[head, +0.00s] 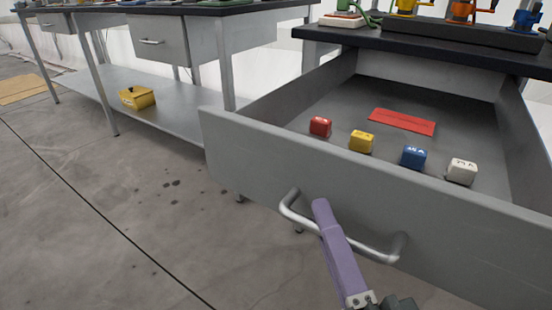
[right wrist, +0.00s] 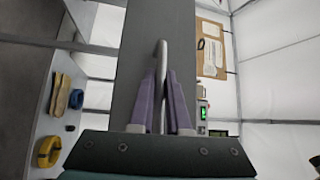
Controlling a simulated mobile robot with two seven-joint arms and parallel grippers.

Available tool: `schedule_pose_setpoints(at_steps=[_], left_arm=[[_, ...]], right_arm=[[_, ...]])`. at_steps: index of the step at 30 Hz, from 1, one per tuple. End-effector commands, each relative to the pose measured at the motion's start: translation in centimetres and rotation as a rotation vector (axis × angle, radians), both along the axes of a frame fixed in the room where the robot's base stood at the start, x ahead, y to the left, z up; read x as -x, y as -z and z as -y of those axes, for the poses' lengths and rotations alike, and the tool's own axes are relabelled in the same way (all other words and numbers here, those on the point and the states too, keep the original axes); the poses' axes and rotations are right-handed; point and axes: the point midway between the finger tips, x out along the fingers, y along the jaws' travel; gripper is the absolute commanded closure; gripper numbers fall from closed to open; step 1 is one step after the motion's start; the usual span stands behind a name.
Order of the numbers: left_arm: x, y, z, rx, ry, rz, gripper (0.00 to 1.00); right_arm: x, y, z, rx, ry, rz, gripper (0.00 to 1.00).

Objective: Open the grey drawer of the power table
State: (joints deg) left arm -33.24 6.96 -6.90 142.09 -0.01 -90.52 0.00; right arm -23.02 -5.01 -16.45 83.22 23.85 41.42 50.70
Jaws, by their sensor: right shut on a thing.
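The grey drawer (head: 255,165) of the table (head: 420,40) at the right stands pulled far out, and its inside shows. Its silver bar handle (head: 375,252) is on the front panel. My right gripper (head: 322,212), with purple fingers, is at the left part of this handle. In the right wrist view the handle (right wrist: 161,58) runs between the two purple fingers (right wrist: 161,90), which are closed on it. The drawer's grey front also shows behind the handle there. My left gripper is in neither view.
In the drawer lie a red block (head: 320,126), a yellow block (head: 361,141), a blue block (head: 413,157), a white block (head: 462,171) and a flat red piece (head: 402,121). Another table with a closed drawer (head: 158,42) and a yellow bin (head: 137,97) stands left. The floor at front left is clear.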

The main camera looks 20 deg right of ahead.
Motion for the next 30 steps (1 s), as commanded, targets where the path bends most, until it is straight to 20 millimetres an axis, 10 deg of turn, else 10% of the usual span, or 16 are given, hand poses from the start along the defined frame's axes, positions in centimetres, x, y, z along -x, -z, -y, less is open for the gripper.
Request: schedule_pose_setpoints(at_steps=[5, 6, 13, 23, 30], left_arm=[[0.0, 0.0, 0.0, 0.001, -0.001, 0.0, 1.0], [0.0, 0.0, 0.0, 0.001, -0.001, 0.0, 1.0], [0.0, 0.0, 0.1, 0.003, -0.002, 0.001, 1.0], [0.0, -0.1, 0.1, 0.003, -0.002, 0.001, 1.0], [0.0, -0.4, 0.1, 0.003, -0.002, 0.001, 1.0]], right_arm=[[0.0, 0.0, 0.0, 0.001, -0.002, 0.001, 1.0], [0.0, 0.0, 0.0, 0.001, -0.002, 0.001, 0.81], [0.0, 0.0, 0.0, 0.001, -0.001, 0.001, 0.56], [0.6, 0.1, 0.0, 0.001, -0.001, -0.002, 0.56], [5.0, 0.7, -0.4, 0.002, -0.003, -0.007, 0.56]])
